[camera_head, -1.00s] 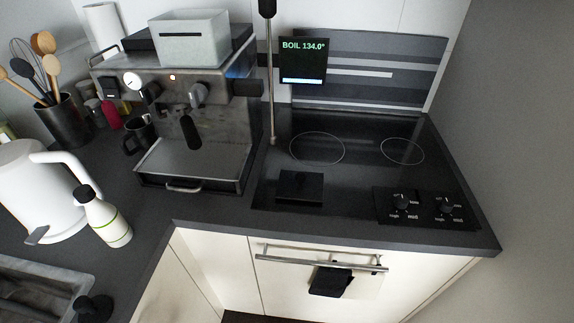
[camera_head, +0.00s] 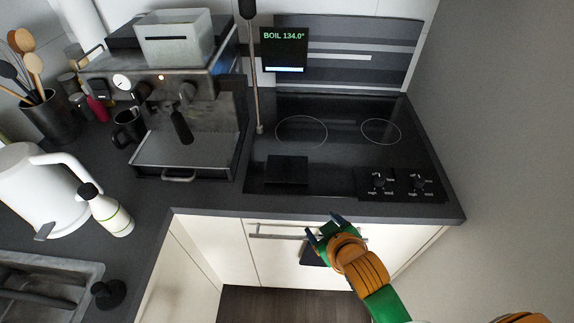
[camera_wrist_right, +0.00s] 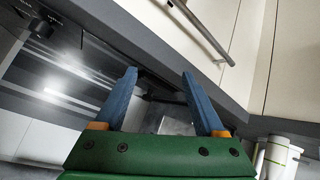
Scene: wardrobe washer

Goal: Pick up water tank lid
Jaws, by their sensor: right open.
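A flat black square piece (camera_head: 287,170), which looks like the water tank lid, lies on the front left of the black cooktop. A pale, open-topped box (camera_head: 174,38), apparently the water tank, stands on the espresso machine (camera_head: 150,90). My right gripper (camera_head: 325,227) is open and empty in front of the counter edge, below and to the right of the black piece and apart from it. In the right wrist view the two blue fingers (camera_wrist_right: 158,76) are spread with nothing between them. My left gripper is not in view.
The cooktop (camera_head: 340,165) has knobs (camera_head: 398,182) at its front right. A towel bar (camera_head: 275,236) runs along the cabinet front by my right gripper. A thin upright rod (camera_head: 256,90) stands behind the black piece. A kettle (camera_head: 35,190) and bottle (camera_head: 108,212) stand at left.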

